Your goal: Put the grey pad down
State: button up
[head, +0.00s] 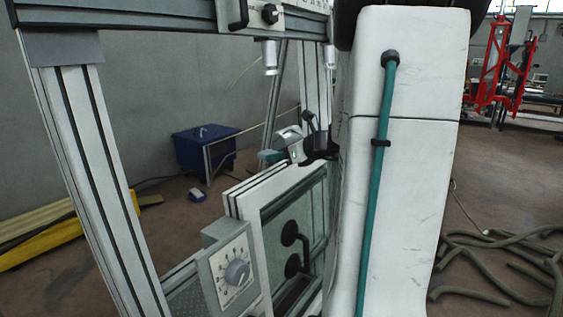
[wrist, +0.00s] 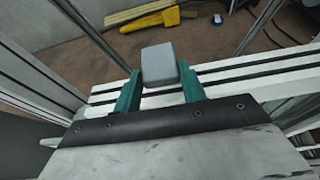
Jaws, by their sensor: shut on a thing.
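The grey pad (wrist: 159,62) is a small rounded block in the middle of the wrist view. My gripper (wrist: 160,76) is shut on it, with one teal finger on each side. The pad sits in front of a white grooved frame bar (wrist: 235,73); I cannot tell whether it touches the bar. In the head view the pad (head: 288,136) shows small near the upper edge of the white window frame. My gripper (head: 276,153) is there too, partly hidden behind my white arm.
A grey dial box (head: 234,271) stands at the frame's lower left. Aluminium posts (head: 95,170) and a top beam (head: 120,15) enclose the work area. A blue box (head: 204,147) and a yellow beam (head: 40,244) lie on the floor behind. Hoses (head: 500,262) lie at right.

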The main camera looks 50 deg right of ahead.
send_over(289, 169)
jog(key=shift+a+f, duration=0.15)
jog(key=shift+f, duration=1.85)
jog(key=shift+f, duration=0.15)
jog(key=shift+f, duration=0.35)
jog(key=o, duration=1)
jog(key=shift+r, duration=0.1)
